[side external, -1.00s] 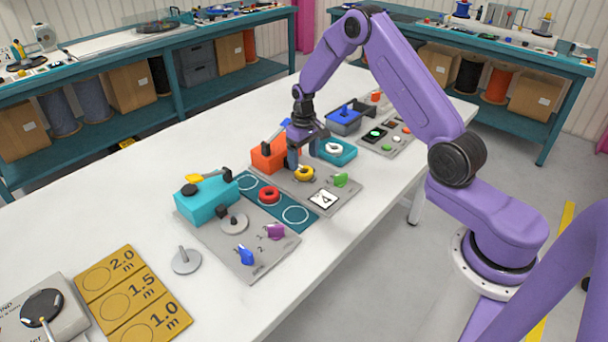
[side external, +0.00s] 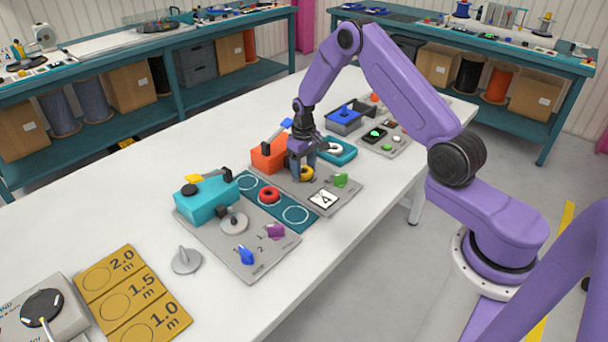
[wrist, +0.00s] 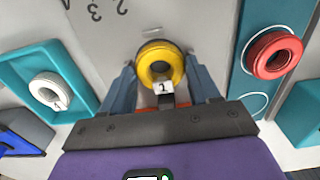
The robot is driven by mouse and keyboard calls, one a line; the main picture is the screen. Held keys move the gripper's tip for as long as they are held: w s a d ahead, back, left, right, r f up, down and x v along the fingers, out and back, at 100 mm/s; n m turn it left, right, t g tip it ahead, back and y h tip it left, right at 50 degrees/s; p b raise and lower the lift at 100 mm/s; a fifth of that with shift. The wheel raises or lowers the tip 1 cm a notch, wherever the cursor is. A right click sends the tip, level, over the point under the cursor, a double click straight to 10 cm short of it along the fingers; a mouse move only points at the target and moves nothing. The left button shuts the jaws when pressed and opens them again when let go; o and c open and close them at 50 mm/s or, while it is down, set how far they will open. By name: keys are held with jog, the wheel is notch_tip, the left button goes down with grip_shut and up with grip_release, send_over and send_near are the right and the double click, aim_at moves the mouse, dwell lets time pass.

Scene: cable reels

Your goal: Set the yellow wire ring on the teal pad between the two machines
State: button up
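The yellow wire ring (side external: 306,173) lies on the grey plate of the orange machine (side external: 267,154). It also shows in the wrist view (wrist: 147,58), with a small tag marked 1 in front of it. My gripper (side external: 301,176) is down at the ring. In the wrist view its fingers (wrist: 160,80) stand apart, one on each side of the ring, with small gaps visible. The teal pad (side external: 281,201) lies between the orange machine and the teal machine (side external: 206,200). It bears white circle outlines, and a red ring (side external: 269,195) sits on its middle circle.
A white ring (side external: 336,148) sits in a teal tray behind my gripper. A grey bin (side external: 350,117) is farther back. The table's left side has free room.

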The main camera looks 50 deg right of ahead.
notch_tip(320, 180, up, 8)
jog(key=shift+f, duration=0.2)
dwell(0.3)
jog(key=s+a, duration=0.3)
jog(key=a, duration=0.1)
jog(key=s+a+f, duration=0.1)
jog(key=s+a, duration=0.2)
jog(key=a, duration=0.1)
jog(key=s+a+f, duration=0.1)
jog(key=s+a, duration=0.1)
jog(key=a, duration=0.3)
jog(key=shift+s+a+f, duration=0.1)
jog(key=shift+s+f, duration=0.1)
jog(key=shift+s, duration=0.2)
jog(key=shift+s+a+f, duration=0.15)
jog(key=shift+f, duration=2.15)
jog(key=shift+f, duration=0.2)
